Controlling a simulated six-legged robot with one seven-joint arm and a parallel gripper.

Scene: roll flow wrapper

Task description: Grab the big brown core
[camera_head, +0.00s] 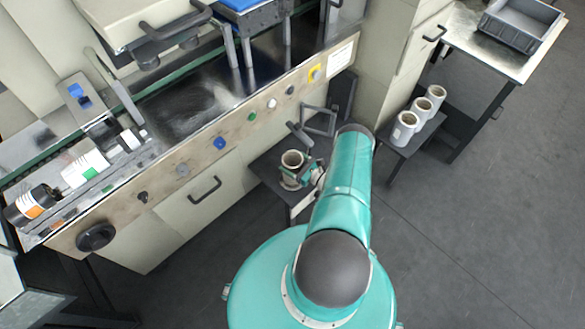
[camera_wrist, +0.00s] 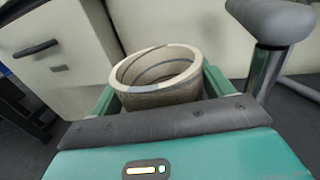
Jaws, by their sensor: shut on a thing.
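The big brown core (camera_head: 292,162) is a short, wide, hollow tube with a pale rim and a brownish-grey side. It stands upright, open end up, at the small dark side table (camera_head: 268,163) below the machine's front panel. My gripper (camera_head: 300,175) is shut on the core, with its teal fingers on either side of it. In the wrist view the core (camera_wrist: 160,76) sits between the two fingers, its lower part hidden by my gripper. I cannot tell whether its base touches the table.
Several white rolls (camera_head: 405,128) stand on a low shelf to the right. A grey bin (camera_head: 521,24) sits on a bench at the upper right. A metal bracket (camera_head: 318,122) juts out just behind the core. Bare floor (camera_head: 450,235) lies open at the right.

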